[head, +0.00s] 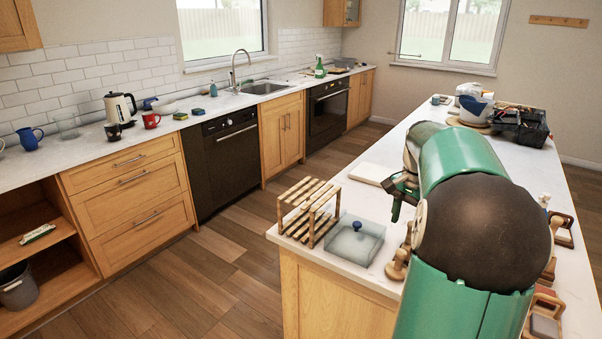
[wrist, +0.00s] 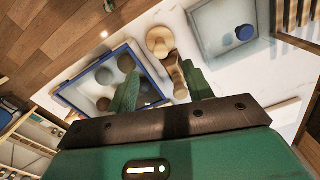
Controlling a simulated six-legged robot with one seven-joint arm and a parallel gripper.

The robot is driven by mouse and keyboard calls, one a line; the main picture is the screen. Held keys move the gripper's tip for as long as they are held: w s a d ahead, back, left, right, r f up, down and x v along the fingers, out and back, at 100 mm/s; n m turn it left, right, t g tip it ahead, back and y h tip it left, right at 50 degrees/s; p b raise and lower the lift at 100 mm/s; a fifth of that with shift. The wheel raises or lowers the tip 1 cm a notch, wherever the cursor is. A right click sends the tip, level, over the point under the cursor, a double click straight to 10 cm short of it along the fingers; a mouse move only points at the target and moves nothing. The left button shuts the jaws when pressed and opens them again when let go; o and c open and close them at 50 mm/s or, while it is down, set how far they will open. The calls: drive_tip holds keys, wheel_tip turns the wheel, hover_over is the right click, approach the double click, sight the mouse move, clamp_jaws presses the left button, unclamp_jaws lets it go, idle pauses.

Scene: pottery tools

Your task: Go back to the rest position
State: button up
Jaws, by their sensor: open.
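My gripper (wrist: 162,88) is open in the wrist view, with its two green fingers spread apart and nothing held between them. It hangs over the white island counter (head: 343,190). Wooden turned tools (wrist: 177,78) lie below and between the fingers; one finger partly covers a blue-framed tray (wrist: 140,52) with several round pieces in it. In the head view my gripper (head: 397,205) shows only in part beside my large green arm, which hides much of the counter's middle.
A slatted wooden rack (head: 309,210) and a clear box with a blue knob (head: 356,240) stand at the counter's near-left end. A white slab (head: 372,172) lies behind them. A black crate (head: 520,125) sits at the far end. The floor (head: 215,260) on the left is free.

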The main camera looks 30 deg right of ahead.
drive_tip(key=w+a+r+n+t+h, duration=0.15)
drive_tip(key=a+n, duration=0.25)
drive_tip(key=a, duration=0.7)
drive_tip(key=w+a+r+n, duration=0.1)
drive_tip(key=a+r+n, duration=0.25)
drive_tip(key=a, duration=0.85)
drive_tip(key=s+a+f+n+t, duration=0.2)
drive_tip(key=s+a+n, duration=0.2)
drive_tip(key=a, duration=0.5)
drive_tip(key=s+a+f+n+t+y, duration=0.1)
drive_tip(key=s+a+f+n+t, duration=0.1)
drive_tip(key=s+a+n, duration=0.3)
drive_tip(key=s+a, duration=0.1)
drive_tip(key=a, duration=0.3)
drive_tip(key=shift+f, duration=0.35)
drive_tip(key=shift+y, duration=0.25)
drive_tip(key=c, duration=0.3)
drive_tip(key=shift+d, duration=0.1)
drive_tip(key=shift+d, duration=0.1)
